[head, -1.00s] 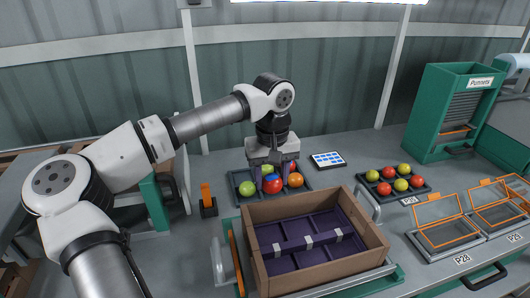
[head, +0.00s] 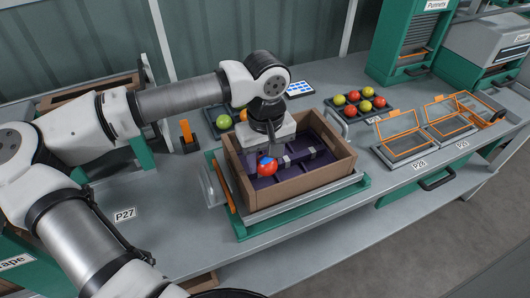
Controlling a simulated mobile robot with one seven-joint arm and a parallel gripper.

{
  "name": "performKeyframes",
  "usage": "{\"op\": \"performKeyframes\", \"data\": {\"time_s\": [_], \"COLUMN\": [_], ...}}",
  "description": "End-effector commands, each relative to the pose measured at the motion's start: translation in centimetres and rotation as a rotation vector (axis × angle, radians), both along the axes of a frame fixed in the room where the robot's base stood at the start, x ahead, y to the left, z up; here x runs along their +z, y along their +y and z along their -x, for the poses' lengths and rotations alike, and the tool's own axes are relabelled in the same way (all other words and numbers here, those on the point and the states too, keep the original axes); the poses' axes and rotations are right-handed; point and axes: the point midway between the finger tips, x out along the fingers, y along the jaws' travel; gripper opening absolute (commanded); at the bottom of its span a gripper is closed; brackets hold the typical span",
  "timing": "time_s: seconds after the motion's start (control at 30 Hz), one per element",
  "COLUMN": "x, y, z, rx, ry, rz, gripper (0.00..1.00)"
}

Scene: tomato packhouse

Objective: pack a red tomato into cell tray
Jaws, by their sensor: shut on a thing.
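The tomato is at the near left part of the purple cell tray (head: 267,183), which lies inside the box (head: 290,198). I cannot tell whether the tomato touches the tray floor. The other cells that show look empty. My gripper and arm hide part of the tray's left and far side.
A dark tray with green and orange tomatoes (head: 224,122) is partly hidden behind my arm. Another tray of red and yellow-green tomatoes (head: 365,106) stands right of the box. Orange-framed hinged lids (head: 400,132) stand further right. An orange-handled tool (head: 186,131) stands left.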

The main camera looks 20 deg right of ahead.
Motion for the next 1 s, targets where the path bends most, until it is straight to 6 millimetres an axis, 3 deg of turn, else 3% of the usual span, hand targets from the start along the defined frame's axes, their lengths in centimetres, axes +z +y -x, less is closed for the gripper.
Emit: {"op": "performKeyframes", "data": {"time_s": [0.43,1.0], "x": [-4.5,-4.9], "y": [0.0,0.0], "z": [0.0,0.0], "rx": [-0.001,-0.001], "ry": [0.0,0.0], "rz": [0.0,0.0], "gripper": [0.35,0.35]}}
